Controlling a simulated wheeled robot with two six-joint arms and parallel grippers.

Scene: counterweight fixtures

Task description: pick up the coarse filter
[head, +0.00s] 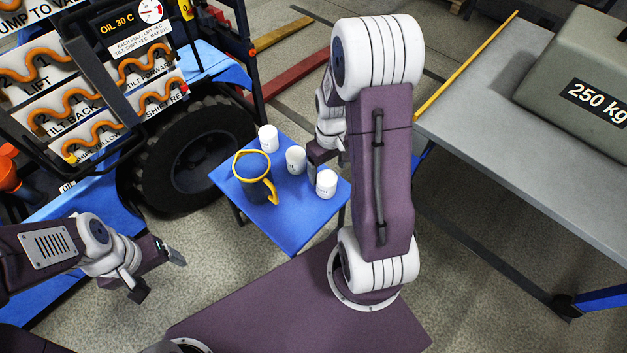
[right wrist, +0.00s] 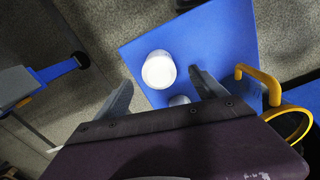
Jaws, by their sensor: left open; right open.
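Three white cylindrical canisters stand upright on a small blue table in the head view: a back one (head: 268,138), a middle one (head: 295,159) and a front right one (head: 326,184). Their small labels are too small to read, so I cannot tell which is the coarse filter. My right gripper (head: 318,158) is above the table near the middle and front right canisters, its tips partly hidden. In the right wrist view, its open fingers (right wrist: 158,88) straddle the view of one white canister (right wrist: 158,70), apart from it. My left gripper (head: 160,272) is open and empty, left of the table.
A dark mug-like container with yellow rim and handle (head: 257,178) stands on the blue table (head: 295,228), left of the canisters. A forklift tyre (head: 195,160) and lever panel are at left. A grey bench (head: 500,140) with a 250 kg weight (head: 585,75) is at right.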

